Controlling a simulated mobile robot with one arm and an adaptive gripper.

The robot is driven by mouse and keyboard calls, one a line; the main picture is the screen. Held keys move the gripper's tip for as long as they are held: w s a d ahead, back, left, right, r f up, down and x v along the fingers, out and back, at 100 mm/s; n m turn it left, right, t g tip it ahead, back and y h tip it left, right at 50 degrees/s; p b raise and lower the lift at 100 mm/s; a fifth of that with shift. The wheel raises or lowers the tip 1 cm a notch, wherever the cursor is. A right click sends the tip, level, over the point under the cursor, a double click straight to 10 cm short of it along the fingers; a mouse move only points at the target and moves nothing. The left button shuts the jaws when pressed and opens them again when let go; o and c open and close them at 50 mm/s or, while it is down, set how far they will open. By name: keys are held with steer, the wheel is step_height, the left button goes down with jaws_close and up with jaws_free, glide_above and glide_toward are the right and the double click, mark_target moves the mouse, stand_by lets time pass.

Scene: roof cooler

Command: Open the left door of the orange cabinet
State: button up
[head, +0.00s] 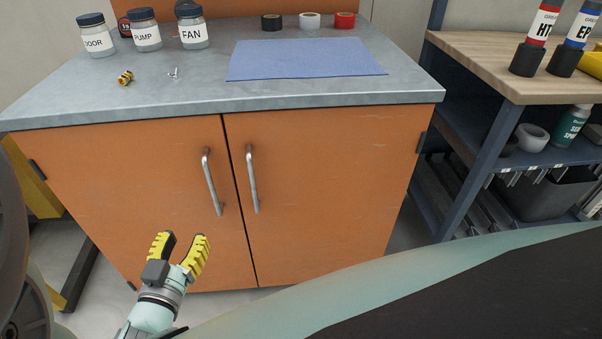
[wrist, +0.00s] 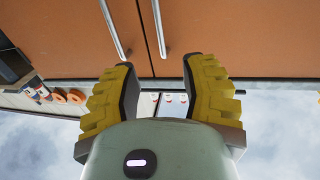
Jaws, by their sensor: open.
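The orange cabinet (head: 330,180) stands ahead under a grey worktop, with both doors shut. The left door (head: 110,185) has an upright metal bar handle (head: 212,182) near the centre seam. The right door (head: 325,220) has a similar handle (head: 252,180). My gripper (head: 182,243) is open and empty, low in front of the left door, below and left of its handle in the head view. In the wrist view the gripper (wrist: 160,68) shows spread yellow fingers. Both handles show beyond the fingertips there, apart from them; which is which I cannot tell.
The worktop (head: 130,95) holds labelled jars (head: 146,35), tape rolls (head: 310,20), a blue mat (head: 300,60) and small fittings. A workbench with dark blue legs (head: 475,170) and shelves stands at the right. A yellow-and-dark frame (head: 75,275) is left of the cabinet.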

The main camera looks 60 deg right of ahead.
mark_target(210, 185)
steer(key=b+x, duration=0.2)
steer(key=x, duration=1.4)
steer(key=shift+d+f, duration=0.1)
steer(key=shift+o, duration=0.5)
steer(key=shift+s, duration=0.1)
jaws_close()
